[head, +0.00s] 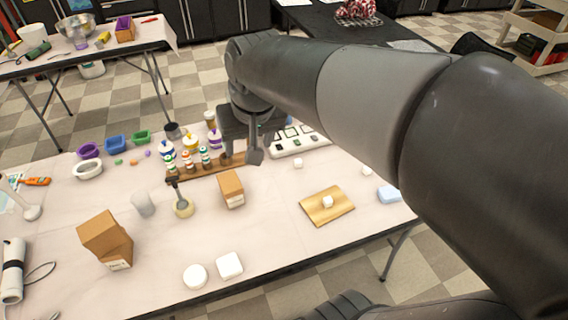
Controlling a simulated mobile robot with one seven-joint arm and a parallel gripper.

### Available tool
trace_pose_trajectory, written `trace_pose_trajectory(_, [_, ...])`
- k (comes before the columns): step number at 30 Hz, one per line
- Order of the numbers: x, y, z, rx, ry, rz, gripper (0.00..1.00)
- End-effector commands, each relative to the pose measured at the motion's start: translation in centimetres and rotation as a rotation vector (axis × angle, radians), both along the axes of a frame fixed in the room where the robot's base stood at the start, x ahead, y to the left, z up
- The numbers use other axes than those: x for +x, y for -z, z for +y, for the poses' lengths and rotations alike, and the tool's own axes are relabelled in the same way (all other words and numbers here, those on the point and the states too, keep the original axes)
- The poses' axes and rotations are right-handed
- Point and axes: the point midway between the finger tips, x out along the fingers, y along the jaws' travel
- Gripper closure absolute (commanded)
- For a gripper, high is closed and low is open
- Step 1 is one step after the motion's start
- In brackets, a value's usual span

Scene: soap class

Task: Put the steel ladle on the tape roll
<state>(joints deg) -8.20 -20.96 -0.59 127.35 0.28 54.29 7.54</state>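The cream tape roll (184,209) lies on the near table, left of a small brown box. A grey, long-handled piece, likely the steel ladle (176,190), sits at the roll with its handle tilted up to the left. I cannot tell whether it lies on the rim or stands inside the hole. My gripper (250,158) is above the back middle of the table, to the right of and behind the roll, apart from both. One grey finger shows clearly; the other is not clear, so its opening is uncertain. I see nothing clearly held in it.
A wooden rack (205,167) with small bottles stands behind the roll. A brown box (230,189) is to its right and a clear cup (143,204) to its left. A larger box (105,240) stands front left. The table just before the roll is clear.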

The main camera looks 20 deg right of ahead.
Motion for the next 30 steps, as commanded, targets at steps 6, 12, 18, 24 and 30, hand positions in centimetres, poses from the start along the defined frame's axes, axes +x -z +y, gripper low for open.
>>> trace_pose_trajectory(6, [-6.4,0.3,-3.1,-0.023,0.010,-0.094,0.40])
trace_pose_trajectory(12, [-9.8,1.3,-4.4,-0.044,0.012,-0.146,0.40])
trace_pose_trajectory(18, [-10.7,1.7,-4.7,-0.052,0.012,-0.159,0.40])
trace_pose_trajectory(24, [-10.7,1.7,-4.7,-0.052,0.012,-0.158,0.40])
trace_pose_trajectory(30, [-10.6,1.7,-4.7,-0.052,0.012,-0.158,0.40])
